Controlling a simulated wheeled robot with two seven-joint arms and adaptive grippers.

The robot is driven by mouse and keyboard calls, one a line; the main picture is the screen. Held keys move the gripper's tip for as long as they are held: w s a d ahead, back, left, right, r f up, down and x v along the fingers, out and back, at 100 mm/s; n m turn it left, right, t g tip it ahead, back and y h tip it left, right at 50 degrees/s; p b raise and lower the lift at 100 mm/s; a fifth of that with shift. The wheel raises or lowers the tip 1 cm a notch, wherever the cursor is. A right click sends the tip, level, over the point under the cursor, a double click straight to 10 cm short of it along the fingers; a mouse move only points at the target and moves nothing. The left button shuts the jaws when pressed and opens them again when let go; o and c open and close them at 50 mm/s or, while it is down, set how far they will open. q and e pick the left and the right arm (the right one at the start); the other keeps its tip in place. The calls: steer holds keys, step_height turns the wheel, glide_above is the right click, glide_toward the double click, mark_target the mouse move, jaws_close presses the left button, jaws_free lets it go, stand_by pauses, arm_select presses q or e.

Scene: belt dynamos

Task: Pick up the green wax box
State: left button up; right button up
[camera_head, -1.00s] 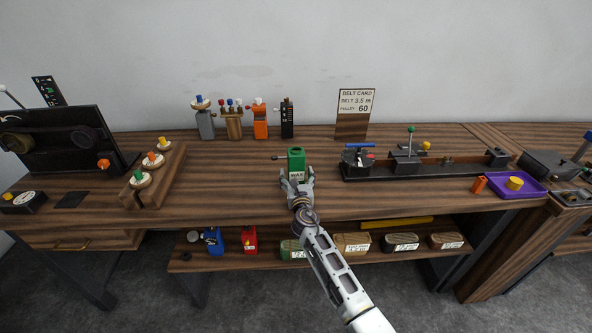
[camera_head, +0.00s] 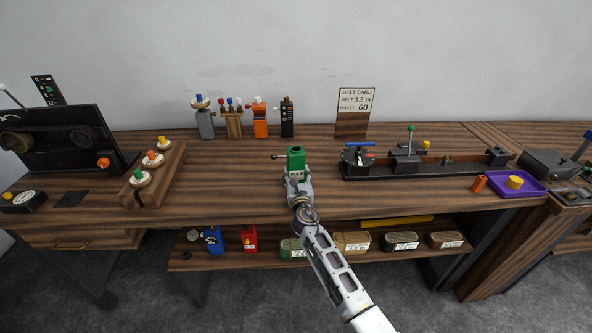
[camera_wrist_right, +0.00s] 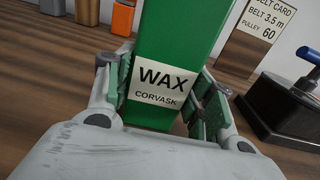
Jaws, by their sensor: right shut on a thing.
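The green wax box (camera_head: 296,158) stands upright on the wooden bench top, near its middle. Its white label reading "WAX CORVASK" faces my right wrist camera, where the box (camera_wrist_right: 180,45) fills the middle of the view. My right gripper (camera_head: 298,177) is shut on the box, with one finger on each side of its lower part. The fingers also show in the right wrist view (camera_wrist_right: 160,100). The box seems to rest on the bench; I cannot tell any gap under it. My left gripper is not in view.
A black rail fixture (camera_head: 430,169) with a blue handle stands close to the right. A belt card (camera_head: 353,113) and several bottles and holders, one an orange container (camera_head: 260,122), stand behind. A wooden block with knobs (camera_head: 153,175) is left. The front bench top is clear.

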mark_target(296, 154)
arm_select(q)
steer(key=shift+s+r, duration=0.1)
arm_select(e)
steer(key=shift+r, duration=0.25)
steer(key=shift+r+p, duration=0.75)
steer(key=shift+r, duration=0.4)
step_height(296, 154, up, 6)
steer(key=p, duration=0.2)
steer(key=shift+p, duration=0.3)
steer(key=shift+r, duration=0.7)
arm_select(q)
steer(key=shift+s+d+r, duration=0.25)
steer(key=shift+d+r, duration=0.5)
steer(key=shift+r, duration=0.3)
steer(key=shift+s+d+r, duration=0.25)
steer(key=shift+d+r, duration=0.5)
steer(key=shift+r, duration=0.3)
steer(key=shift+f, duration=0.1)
arm_select(e)
steer(key=shift+f, duration=0.1)
